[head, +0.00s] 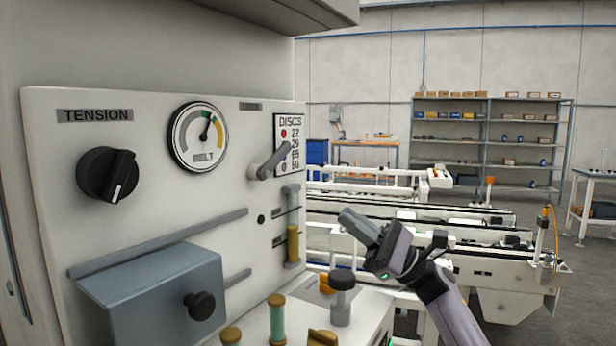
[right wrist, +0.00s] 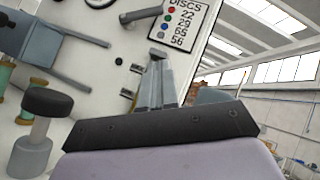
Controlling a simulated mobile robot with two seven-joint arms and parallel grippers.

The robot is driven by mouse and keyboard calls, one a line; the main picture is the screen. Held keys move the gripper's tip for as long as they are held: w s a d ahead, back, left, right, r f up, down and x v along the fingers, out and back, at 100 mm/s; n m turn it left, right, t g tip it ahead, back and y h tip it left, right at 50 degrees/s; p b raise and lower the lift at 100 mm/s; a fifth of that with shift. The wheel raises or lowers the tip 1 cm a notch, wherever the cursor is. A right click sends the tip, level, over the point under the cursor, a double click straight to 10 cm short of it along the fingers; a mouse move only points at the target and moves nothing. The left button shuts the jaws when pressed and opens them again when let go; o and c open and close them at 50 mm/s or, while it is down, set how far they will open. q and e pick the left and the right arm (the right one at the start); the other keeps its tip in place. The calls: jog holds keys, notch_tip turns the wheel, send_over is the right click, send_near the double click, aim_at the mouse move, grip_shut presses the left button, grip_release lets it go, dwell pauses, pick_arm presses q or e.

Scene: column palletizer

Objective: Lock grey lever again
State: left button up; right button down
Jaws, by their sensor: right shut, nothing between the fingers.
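A grey lever (head: 270,161) is mounted on the white panel beside the DISCS sign (head: 289,144). Its handle slants up and to the right, over the sign's lower left. The lever also shows at the top of the right wrist view (right wrist: 142,15), beyond my fingertips. My right gripper (head: 348,217) is shut and empty, in front of the panel, below and right of the lever and apart from it. Its fingers also show in the right wrist view (right wrist: 157,62), pointing toward the panel. My left gripper is not in view.
A black TENSION knob (head: 107,175), a belt gauge (head: 199,137) and a blue-grey box (head: 155,295) are further left. A black-topped post (head: 342,295) stands below my right gripper.

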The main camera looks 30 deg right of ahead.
aim_at(276, 160)
jog(key=p+x, duration=0.3)
jog(key=x, duration=0.7)
jog(key=shift+w+a+r, duration=0.1)
jog(key=shift+r, duration=0.25)
jog(key=r+p, duration=0.1)
jog(key=s+a+r+p, duration=0.1)
jog(key=shift+a+r, duration=0.25)
jog(key=shift+r, duration=0.15)
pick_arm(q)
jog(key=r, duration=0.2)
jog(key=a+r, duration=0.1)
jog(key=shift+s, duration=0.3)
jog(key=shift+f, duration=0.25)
